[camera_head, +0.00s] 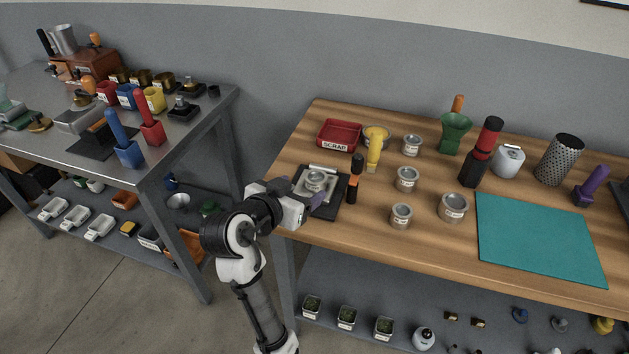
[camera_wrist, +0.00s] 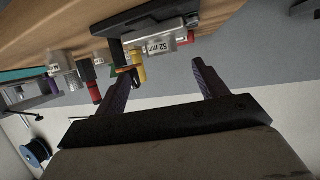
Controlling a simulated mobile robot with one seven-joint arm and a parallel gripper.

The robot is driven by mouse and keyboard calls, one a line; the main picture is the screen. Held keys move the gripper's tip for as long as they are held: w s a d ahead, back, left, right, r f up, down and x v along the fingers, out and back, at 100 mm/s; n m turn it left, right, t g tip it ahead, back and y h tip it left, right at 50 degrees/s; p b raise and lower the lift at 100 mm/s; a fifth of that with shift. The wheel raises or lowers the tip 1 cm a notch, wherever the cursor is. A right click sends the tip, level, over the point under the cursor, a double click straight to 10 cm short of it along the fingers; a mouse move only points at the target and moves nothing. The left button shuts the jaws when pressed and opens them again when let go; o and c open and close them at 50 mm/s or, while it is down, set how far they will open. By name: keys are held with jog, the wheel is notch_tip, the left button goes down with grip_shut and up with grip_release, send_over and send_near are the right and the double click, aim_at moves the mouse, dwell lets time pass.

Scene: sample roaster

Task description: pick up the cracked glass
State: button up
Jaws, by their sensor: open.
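I cannot make out a crack on any glass in these views. A round silver piece with a pale label (camera_head: 315,180) sits on a black, plate-topped stand (camera_head: 329,208) at the table's left end. In the wrist view the labelled piece (camera_wrist: 158,46) reads "52 mm". My gripper (camera_wrist: 163,68) is open and empty, with that piece ahead of its fingers and apart from them. In the head view my gripper (camera_head: 302,204) is at the table's left edge, beside the stand. Similar labelled round tins (camera_head: 406,179) stand to the right; cracks cannot be told at this size.
A black-and-orange upright tool (camera_head: 354,180) stands close right of the stand. A teal mat (camera_head: 540,238) is at right. A crowded metal table (camera_head: 170,150) stands left across a gap.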

aim_at(313, 180)
jog(key=shift+p+x, duration=0.7)
jog(key=shift+x, duration=2.9)
jog(key=shift+a, duration=0.15)
jog(key=c, duration=1.1)
